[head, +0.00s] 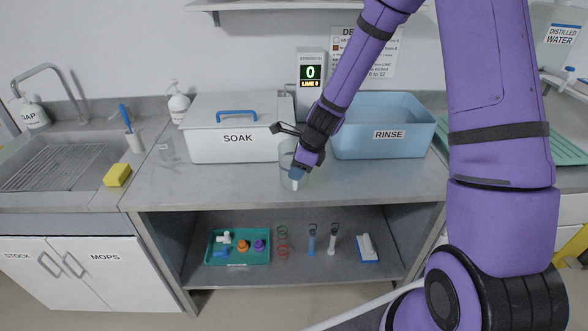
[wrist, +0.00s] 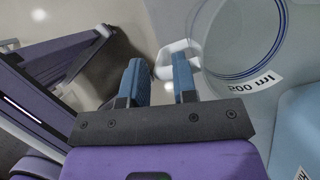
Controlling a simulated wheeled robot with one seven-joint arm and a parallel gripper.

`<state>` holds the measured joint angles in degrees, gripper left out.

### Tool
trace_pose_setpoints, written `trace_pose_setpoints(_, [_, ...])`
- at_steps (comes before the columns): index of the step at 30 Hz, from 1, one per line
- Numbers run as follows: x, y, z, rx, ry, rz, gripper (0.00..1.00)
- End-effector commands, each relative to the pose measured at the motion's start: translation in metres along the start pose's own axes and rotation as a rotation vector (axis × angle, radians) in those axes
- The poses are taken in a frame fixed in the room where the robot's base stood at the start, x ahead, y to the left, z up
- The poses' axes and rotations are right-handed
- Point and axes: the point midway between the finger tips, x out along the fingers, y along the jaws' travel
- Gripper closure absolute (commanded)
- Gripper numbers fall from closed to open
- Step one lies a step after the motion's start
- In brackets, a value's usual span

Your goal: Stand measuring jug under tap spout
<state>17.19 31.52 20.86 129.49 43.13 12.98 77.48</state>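A clear measuring jug (head: 290,178) stands on the grey counter in front of the soak tank. In the wrist view the jug (wrist: 248,45) shows its round rim and a 500 ml label, with its pale handle (wrist: 166,68) near my fingertips. My gripper (head: 296,174) is at the jug and partly hides it. In the wrist view my gripper's (wrist: 160,72) blue fingers are apart, with part of the handle at the gap. I cannot tell whether they touch it. A tap spout (head: 570,72) shows at the distilled water container on the right. A curved tap (head: 40,72) stands over the sink.
The white SOAK tank (head: 205,148) and the blue RINSE basin (head: 345,147) stand behind the jug. A green draining mat (head: 565,152) lies at the right. The counter's front is mostly clear.

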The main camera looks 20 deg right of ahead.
Motion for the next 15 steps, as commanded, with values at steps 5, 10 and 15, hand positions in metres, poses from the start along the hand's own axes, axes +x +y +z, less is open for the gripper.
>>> trace_pose_setpoints(5, [0.0118,0.0001,-0.0001,0.000,0.000,0.000,0.74])
trace_pose_setpoints(10, [0.0130,-0.0001,0.0001,0.000,0.000,-0.001,0.74])
trace_pose_setpoints(15, [0.0128,-0.0001,0.0001,0.000,0.000,-0.001,0.92])
